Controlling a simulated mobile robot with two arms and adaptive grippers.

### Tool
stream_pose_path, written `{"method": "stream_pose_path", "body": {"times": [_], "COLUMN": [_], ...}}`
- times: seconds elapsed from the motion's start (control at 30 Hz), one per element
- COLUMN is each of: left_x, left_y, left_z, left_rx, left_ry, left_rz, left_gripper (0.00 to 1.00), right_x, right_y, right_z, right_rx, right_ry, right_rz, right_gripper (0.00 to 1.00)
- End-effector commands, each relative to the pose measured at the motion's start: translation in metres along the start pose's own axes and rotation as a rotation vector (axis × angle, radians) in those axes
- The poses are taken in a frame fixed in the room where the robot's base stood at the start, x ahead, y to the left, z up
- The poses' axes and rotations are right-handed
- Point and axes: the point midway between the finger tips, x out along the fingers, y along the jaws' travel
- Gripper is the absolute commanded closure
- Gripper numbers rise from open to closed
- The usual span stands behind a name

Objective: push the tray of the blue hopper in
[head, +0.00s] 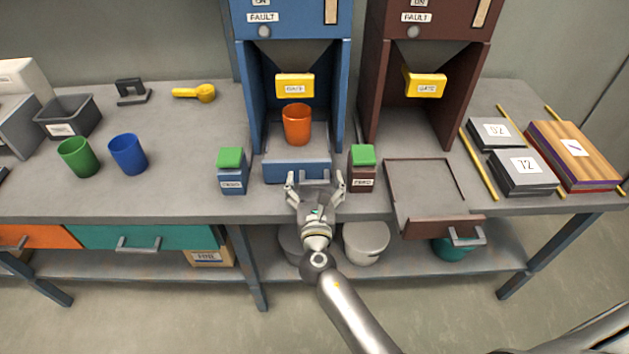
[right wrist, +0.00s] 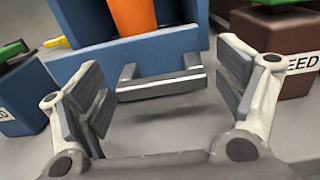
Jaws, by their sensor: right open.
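The blue hopper (head: 293,28) stands at the back middle of the bench. Its blue tray (head: 297,166) sits at the hopper's foot and carries an orange cup (head: 296,124) under the yellow gate. In the right wrist view the tray front (right wrist: 135,48) and its grey handle (right wrist: 160,84) are straight ahead, with the orange cup (right wrist: 132,15) above. My right gripper (head: 316,180) is open and empty, its fingers on either side of the handle; I cannot tell whether they touch it. My left gripper does not show.
Feed boxes with green tops, one blue (head: 232,172) and one brown (head: 362,170), flank the tray closely. The brown hopper's tray (head: 425,190) is pulled out at the right. Green (head: 78,157) and blue (head: 128,154) cups stand at the left.

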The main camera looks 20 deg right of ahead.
Motion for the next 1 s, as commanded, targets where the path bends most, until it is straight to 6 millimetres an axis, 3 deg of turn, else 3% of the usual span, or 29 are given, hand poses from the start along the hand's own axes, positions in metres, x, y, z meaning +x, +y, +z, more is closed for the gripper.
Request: {"method": "stream_pose_path", "body": {"times": [0.27,0.77,0.87,1.0], "left_x": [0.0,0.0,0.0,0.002], "left_y": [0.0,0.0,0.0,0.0], "left_z": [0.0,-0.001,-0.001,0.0], "left_rx": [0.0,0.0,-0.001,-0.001], "left_ry": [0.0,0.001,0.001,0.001], "left_rz": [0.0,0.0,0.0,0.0], "left_gripper": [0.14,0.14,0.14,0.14], "right_x": [0.001,0.001,0.004,0.022], "right_y": [0.0,0.0,0.0,0.001], "right_z": [0.0,0.0,0.0,0.0], "right_rx": [0.001,0.001,0.0,0.0], "right_ry": [0.0,0.0,-0.001,-0.002], "right_rz": [0.0,0.0,0.0,0.002], "right_gripper": [0.13,0.76,0.76,0.76]}}
